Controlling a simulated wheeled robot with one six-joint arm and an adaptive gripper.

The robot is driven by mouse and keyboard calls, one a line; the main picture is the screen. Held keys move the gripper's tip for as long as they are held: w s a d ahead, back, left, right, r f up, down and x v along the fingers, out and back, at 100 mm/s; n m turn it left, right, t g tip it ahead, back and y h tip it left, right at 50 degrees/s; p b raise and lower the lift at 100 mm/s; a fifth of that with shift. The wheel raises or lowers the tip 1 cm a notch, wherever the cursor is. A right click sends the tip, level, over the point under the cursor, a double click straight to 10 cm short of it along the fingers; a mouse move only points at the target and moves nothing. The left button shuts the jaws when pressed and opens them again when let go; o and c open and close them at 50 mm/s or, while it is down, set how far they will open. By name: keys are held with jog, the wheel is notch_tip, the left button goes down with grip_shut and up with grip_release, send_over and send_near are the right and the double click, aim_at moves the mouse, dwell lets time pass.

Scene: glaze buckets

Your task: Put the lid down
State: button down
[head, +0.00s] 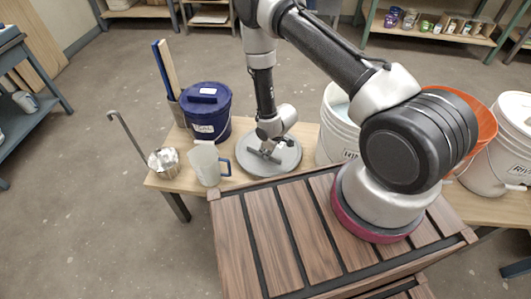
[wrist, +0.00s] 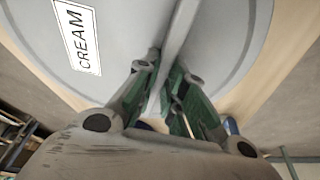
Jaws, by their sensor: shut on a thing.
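The grey round lid (head: 289,160) lies level at the bench, between the blue bucket and the white bucket. In the wrist view the lid (wrist: 225,40) fills the top, with a white label reading CREAM and a raised bar handle across it. My gripper (head: 265,152) points down over the lid's middle. In the wrist view my gripper (wrist: 165,70) is shut on that bar handle. I cannot tell whether the lid's underside touches the bench top.
A wooden bench (head: 168,181) carries a lidded blue bucket (head: 206,120), a translucent jug (head: 206,166) and a metal ladle (head: 164,160) left of the lid. A white bucket (head: 335,135) stands close to the lid's right. An orange container (head: 487,120) and another white bucket (head: 512,140) stand farther right.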

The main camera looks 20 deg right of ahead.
jog(key=shift+f, duration=0.3)
jog(key=c, duration=1.5)
grip_release()
jog(key=shift+f, duration=0.1)
